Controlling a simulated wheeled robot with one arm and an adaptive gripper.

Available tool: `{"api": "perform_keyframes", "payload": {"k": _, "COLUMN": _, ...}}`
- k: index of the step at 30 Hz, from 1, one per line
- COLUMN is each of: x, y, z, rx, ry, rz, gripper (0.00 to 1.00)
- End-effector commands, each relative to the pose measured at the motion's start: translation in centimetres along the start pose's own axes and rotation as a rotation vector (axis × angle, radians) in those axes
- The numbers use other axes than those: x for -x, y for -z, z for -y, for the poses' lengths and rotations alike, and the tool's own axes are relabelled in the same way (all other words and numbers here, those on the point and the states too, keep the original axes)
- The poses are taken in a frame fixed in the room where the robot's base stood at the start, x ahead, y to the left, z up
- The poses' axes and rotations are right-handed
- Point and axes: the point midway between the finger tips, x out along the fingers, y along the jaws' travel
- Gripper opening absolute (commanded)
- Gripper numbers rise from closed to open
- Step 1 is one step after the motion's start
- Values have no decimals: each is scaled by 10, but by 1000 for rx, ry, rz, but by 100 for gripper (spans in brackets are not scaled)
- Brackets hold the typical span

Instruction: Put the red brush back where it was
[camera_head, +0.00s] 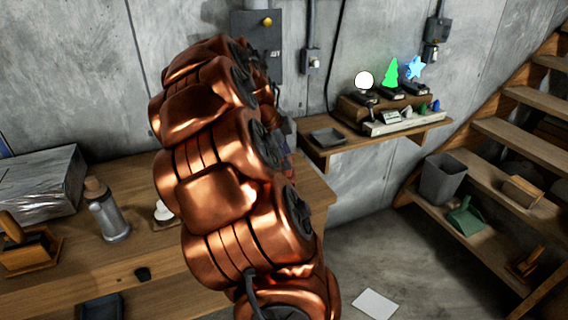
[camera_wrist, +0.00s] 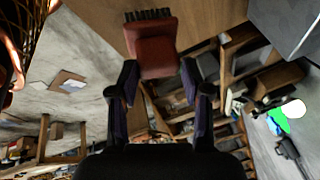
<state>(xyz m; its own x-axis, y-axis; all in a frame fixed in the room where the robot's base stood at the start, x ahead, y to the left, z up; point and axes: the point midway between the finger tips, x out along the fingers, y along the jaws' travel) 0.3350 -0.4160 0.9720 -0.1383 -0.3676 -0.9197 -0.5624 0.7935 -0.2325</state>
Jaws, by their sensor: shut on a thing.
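The red brush (camera_wrist: 152,48), with a row of dark bristles at its far end, is in the wrist view between the fingers of my gripper (camera_wrist: 159,70). The gripper is shut on it. In the head view my copper arm hides most of the gripper and the brush. A wooden surface (camera_wrist: 95,12) lies behind the brush in the wrist view; I cannot tell whether the brush touches it.
A wooden workbench (camera_head: 185,265) holds a metal bottle (camera_head: 107,212), a wooden-handled brush (camera_head: 25,245) and a wrapped box (camera_head: 42,185). A wall shelf (camera_head: 380,140) bears a dark tray (camera_head: 327,137) and glowing shapes. Stairs (camera_head: 525,145) hold a bin (camera_head: 442,178) and a green dustpan (camera_head: 466,217).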

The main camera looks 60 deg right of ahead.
Motion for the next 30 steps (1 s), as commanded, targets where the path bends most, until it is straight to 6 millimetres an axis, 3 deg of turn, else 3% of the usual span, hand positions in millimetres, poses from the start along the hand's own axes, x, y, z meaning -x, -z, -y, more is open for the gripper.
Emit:
{"api": "perform_keyframes", "payload": {"k": 7, "x": -24, "y": -9, "z": -8, "rx": 2, "ry": -4, "rz": -1, "gripper": 0}}
{"api": "perform_keyframes", "payload": {"k": 18, "x": -29, "y": -11, "z": -8, "rx": 1, "ry": 1, "rz": 0, "gripper": 0}}
{"api": "perform_keyframes", "payload": {"k": 19, "x": -29, "y": -11, "z": -8, "rx": 1, "ry": 1, "rz": 0, "gripper": 49}}
{"api": "perform_keyframes", "payload": {"k": 26, "x": -28, "y": -11, "z": -8, "rx": 1, "ry": 1, "rz": 0, "gripper": 73}}
{"api": "perform_keyframes", "payload": {"k": 30, "x": -28, "y": -11, "z": -8, "rx": 1, "ry": 1, "rz": 0, "gripper": 74}}
